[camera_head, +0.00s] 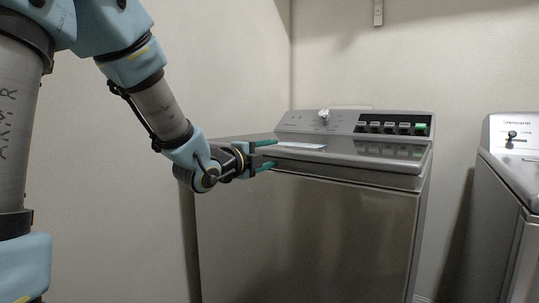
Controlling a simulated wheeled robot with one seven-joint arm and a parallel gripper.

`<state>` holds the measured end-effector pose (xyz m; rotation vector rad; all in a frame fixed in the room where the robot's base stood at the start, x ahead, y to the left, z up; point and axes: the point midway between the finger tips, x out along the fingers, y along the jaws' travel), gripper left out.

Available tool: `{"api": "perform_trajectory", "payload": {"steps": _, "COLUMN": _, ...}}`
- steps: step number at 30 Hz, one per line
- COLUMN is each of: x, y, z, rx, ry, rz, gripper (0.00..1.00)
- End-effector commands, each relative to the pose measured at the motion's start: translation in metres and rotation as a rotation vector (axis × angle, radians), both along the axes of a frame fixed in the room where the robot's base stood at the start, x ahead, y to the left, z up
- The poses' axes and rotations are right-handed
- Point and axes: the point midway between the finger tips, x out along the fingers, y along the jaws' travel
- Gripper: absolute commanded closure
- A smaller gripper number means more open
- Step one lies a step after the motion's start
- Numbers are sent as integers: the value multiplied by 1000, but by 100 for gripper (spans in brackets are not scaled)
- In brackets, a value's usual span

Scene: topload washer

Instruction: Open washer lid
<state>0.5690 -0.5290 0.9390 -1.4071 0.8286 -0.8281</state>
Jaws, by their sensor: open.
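The washer (310,236) is a grey metal top-loader standing in the middle of the view. Its lid (370,154) is flat on top and looks closed. A control panel (350,124) with a knob and several buttons rises behind the lid. My gripper (275,154) is open, with two green fingers pointing right at the front left part of the lid. One finger is at about lid-top height and the other is lower, near the lid's front edge. I cannot tell whether either finger touches the lid.
A second machine (508,180) stands at the right, with a dark gap between it and the washer. A white label (301,145) lies on the lid. Plain walls are at the left and behind. A wall outlet (378,12) is high at the back.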

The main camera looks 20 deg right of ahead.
Motion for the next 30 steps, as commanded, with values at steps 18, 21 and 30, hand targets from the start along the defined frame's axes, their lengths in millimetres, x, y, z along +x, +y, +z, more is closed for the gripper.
{"api": "perform_trajectory", "payload": {"steps": 18, "x": 0, "y": 0, "z": 0, "rx": 0, "ry": 0, "rz": 0, "gripper": 96}}
{"api": "perform_trajectory", "payload": {"steps": 21, "x": 0, "y": 0, "z": 0, "rx": 0, "ry": 0, "rz": 0, "gripper": 100}}
{"api": "perform_trajectory", "payload": {"steps": 30, "x": 0, "y": 0, "z": 0, "rx": 0, "ry": 0, "rz": 0, "gripper": 100}}
